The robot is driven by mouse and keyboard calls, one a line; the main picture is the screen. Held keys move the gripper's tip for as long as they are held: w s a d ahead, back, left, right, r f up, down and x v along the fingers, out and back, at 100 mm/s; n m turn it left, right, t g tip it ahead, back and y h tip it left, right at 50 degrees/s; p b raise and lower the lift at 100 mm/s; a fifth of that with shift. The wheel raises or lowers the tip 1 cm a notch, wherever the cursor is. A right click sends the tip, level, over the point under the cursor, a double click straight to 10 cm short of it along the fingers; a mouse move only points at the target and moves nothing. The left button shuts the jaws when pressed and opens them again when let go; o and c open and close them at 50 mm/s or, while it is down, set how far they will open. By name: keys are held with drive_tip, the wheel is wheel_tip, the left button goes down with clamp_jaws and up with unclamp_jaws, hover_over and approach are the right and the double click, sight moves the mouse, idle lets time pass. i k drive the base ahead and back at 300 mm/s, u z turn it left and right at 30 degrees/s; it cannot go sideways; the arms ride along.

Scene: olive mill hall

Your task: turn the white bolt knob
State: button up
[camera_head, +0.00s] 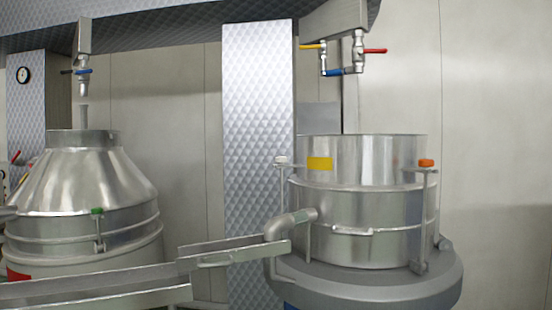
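The white bolt knob (281,160) is small and sits at the top of a thin upright bolt (281,190) on the left side of the right-hand steel drum (375,209). A yellow label (320,164) is on the drum wall just right of the knob. An orange knob (426,163) tops a similar bolt on the drum's right side. A green knob (97,211) is on the left-hand cone-topped vessel (88,183). My gripper is not in view.
A steel trough (100,287) runs across the lower left to below the drum's elbow spout (290,223). Valves with yellow, blue and red handles (345,55) hang above the drum. A quilted metal column (257,130) stands behind. The wall area at right is clear.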

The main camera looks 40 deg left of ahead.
sight(281, 160)
drive_tip(key=u, duration=1.45)
